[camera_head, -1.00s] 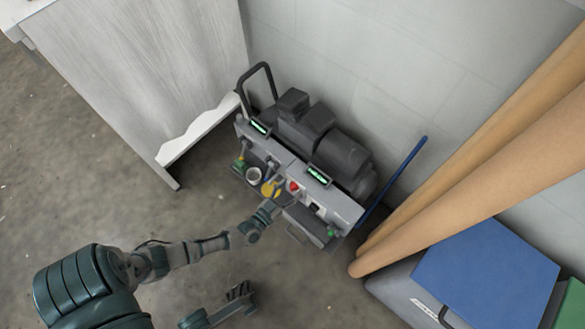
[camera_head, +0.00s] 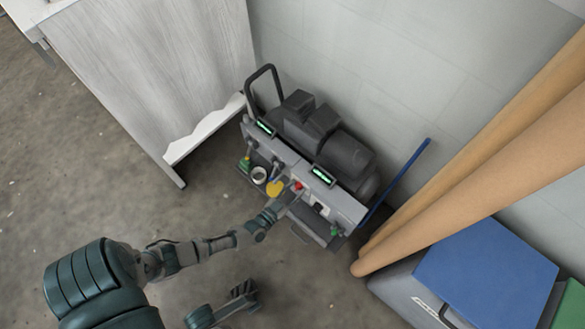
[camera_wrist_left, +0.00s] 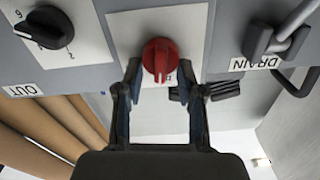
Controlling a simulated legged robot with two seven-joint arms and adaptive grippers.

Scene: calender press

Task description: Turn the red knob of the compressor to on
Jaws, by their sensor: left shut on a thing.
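The compressor (camera_head: 338,199) stands on the floor against the wall, with a grey front panel. Its red knob (camera_head: 298,186) sits mid-panel; in the left wrist view the red knob (camera_wrist_left: 160,58) is on a white plate, its ridge roughly upright. My left gripper (camera_head: 286,198) reaches it from the front. In the wrist view the left gripper (camera_wrist_left: 160,75) has one finger on each side of the knob and is shut on it. The knob's markings cannot be read. What seems to be my right gripper (camera_head: 243,292) is low in the head view, away from the compressor; its jaws are unclear.
A black dial (camera_wrist_left: 44,28) and a grey DRAIN lever (camera_wrist_left: 277,38) flank the knob. A yellow part (camera_head: 275,188) is left of it. A pale cabinet (camera_head: 150,75) stands left; cardboard tubes (camera_head: 470,165) and a blue-lidded box (camera_head: 487,268) stand right.

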